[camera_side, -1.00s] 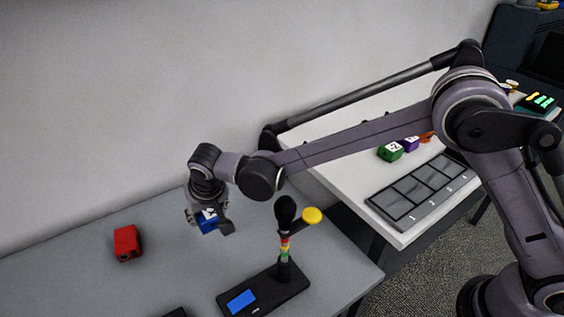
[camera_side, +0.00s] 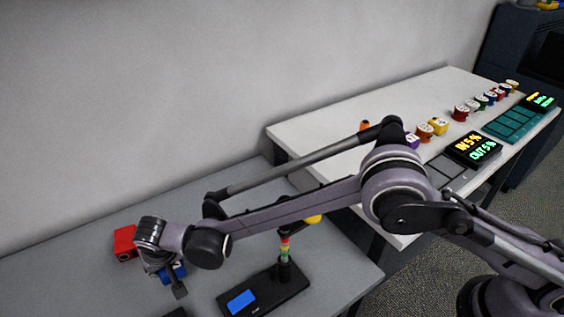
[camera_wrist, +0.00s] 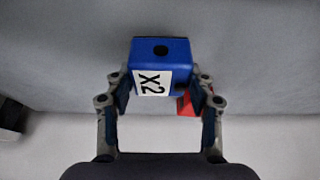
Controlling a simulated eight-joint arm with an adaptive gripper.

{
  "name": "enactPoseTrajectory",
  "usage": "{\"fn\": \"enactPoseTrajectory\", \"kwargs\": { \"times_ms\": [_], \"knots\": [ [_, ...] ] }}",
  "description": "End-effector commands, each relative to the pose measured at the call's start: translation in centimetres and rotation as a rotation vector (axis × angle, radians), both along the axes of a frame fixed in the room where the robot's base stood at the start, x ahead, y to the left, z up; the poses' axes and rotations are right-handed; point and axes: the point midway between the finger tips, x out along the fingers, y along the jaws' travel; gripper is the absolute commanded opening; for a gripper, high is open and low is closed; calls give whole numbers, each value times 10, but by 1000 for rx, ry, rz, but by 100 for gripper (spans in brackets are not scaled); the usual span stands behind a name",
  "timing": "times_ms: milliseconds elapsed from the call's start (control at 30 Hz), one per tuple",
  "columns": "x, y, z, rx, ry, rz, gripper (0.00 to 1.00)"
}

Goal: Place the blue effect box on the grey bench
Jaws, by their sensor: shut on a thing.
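The blue effect box (camera_wrist: 162,55) carries a white label reading X2 and sits between the two fingers of my gripper (camera_wrist: 161,92) in the wrist view. My gripper is shut on it. In the side view my gripper (camera_side: 168,282) is over the left part of the grey bench (camera_side: 60,285), and the blue box (camera_side: 175,271) is partly hidden by the fingers. I cannot tell whether the box touches the bench top or is a little above it.
A red box (camera_side: 124,242) stands on the bench just behind my gripper. A white table (camera_side: 330,120) with several coloured boxes is farther right. Bare bench lies at the left.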

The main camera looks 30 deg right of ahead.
Motion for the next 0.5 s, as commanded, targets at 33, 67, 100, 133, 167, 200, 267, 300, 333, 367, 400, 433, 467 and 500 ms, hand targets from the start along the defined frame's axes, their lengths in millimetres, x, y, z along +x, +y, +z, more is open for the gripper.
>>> {"fn": "enactPoseTrajectory", "kwargs": {
  "times_ms": [33, 67, 100, 133, 167, 200, 267, 300, 333, 367, 400, 433, 467, 500],
  "knots": [
    [0, 0, -7, 0, 0, 0, 17],
    [0, 0, -11, 0, 0, 0, 17],
    [0, 0, -17, 0, 0, 0, 17],
    [0, 0, -21, 0, 0, 0, 17],
    [0, 0, -25, 0, 0, 0, 17],
    [0, 0, -29, 0, -1, 0, 17],
    [0, 0, -32, 0, -1, 0, 17],
    [0, 0, -32, 0, -1, 0, 17],
    [0, 0, -32, 0, -1, 0, 17],
    [0, 0, -32, 0, -1, 0, 17],
    [0, 0, -32, 0, 0, 0, 17],
    [0, 0, -32, 0, 0, 0, 17],
    [0, 0, -32, 0, 0, 0, 17],
    [0, 0, -32, 0, 0, 0, 17]
  ]
}}
